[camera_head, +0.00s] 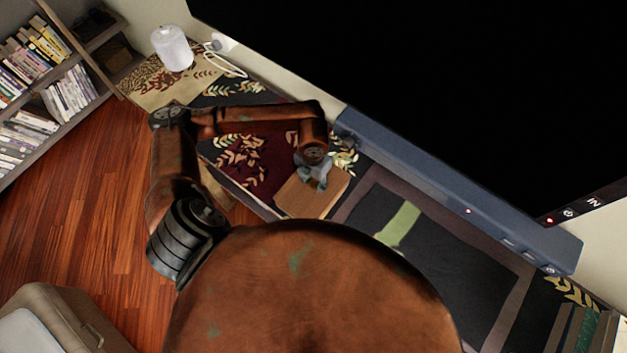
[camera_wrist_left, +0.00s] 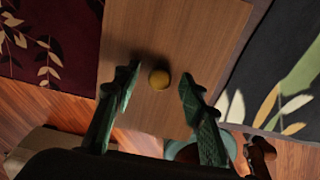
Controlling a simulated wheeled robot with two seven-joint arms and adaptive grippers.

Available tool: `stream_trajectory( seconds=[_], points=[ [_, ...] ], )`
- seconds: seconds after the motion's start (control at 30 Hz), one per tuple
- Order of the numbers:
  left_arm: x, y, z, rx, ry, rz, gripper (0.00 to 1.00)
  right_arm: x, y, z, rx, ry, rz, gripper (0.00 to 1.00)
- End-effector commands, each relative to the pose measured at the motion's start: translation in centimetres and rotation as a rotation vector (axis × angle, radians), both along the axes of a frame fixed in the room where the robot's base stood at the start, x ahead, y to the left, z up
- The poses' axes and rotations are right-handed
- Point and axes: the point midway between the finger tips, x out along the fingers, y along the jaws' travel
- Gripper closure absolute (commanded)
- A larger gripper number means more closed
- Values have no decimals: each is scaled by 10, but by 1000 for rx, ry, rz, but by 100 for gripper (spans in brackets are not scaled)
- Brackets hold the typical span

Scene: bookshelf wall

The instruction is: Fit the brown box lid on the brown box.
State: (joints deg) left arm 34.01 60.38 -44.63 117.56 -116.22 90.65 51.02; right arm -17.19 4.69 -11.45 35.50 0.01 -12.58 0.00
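A flat brown wooden panel, which looks like the brown box lid (camera_head: 322,197), lies below my left gripper (camera_head: 315,172) in the head view. A light brown surface (camera_head: 216,190) shows partly behind my left arm. My right gripper is not in view.
A long blue bar (camera_head: 450,190) runs below a large black screen (camera_head: 420,80), close to the panel's right. Patterned rugs (camera_head: 240,165) cover the floor there. A bookshelf (camera_head: 75,60) stands at left, a white cylinder (camera_head: 172,48) at the back.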

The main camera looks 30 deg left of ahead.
Motion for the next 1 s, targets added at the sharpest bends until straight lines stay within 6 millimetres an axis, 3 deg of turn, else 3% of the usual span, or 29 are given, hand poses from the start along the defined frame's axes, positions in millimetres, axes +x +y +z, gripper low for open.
stream_trajectory(
  seconds=[0.17,0.5,0.7,1.0],
  points=[
    [1,0,13,0,-4,-1,62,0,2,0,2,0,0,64],
    [2,0,81,0,-5,-1,62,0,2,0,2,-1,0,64],
    [1,0,110,0,-3,0,62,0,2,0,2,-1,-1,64],
    [0,0,121,0,-1,0,62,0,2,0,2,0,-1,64]
  ],
)
